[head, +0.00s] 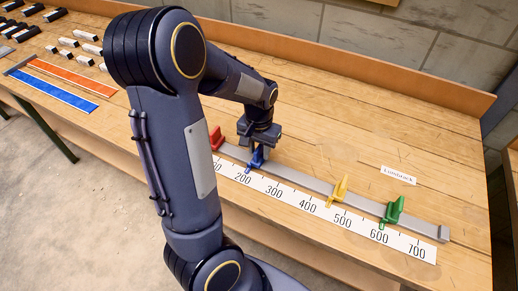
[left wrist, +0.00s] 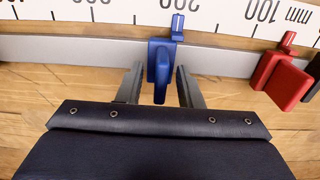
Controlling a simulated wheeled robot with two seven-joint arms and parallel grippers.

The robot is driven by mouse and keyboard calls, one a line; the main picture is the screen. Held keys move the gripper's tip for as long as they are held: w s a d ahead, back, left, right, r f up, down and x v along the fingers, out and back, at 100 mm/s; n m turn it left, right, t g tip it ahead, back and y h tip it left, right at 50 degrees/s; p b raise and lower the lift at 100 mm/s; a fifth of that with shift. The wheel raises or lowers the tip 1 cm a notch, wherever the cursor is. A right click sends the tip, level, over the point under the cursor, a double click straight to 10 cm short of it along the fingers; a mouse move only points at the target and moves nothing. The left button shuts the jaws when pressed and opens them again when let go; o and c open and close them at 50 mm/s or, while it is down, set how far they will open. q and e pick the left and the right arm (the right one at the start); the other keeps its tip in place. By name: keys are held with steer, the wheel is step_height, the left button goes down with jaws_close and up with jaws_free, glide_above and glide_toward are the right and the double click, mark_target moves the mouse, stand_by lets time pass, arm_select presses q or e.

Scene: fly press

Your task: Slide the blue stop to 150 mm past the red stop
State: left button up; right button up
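The blue stop (head: 256,158) sits on the grey rail (head: 309,182), its pointer near the 200 mark of the white scale (head: 325,213). The red stop (head: 216,138) is to its left, partly hidden by my arm; in the left wrist view the red stop (left wrist: 285,78) is at the right, on the low side of 100. My left gripper (head: 259,147) is down at the blue stop. In the left wrist view its open fingers (left wrist: 160,88) stand either side of the upright blue fin (left wrist: 160,70), with small gaps. My right gripper is out of view.
A yellow stop (head: 338,190) and a green stop (head: 392,210) stand farther right on the rail. A small label card (head: 398,175) lies behind it. Red and blue strips and several small blocks lie at the left. A wooden ledge (head: 400,75) edges the back.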

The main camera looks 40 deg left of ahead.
mark_target(259, 148)
arm_select(q)
step_height(259, 148, up, 7)
steer(key=shift+r, duration=0.2)
stand_by(0.6)
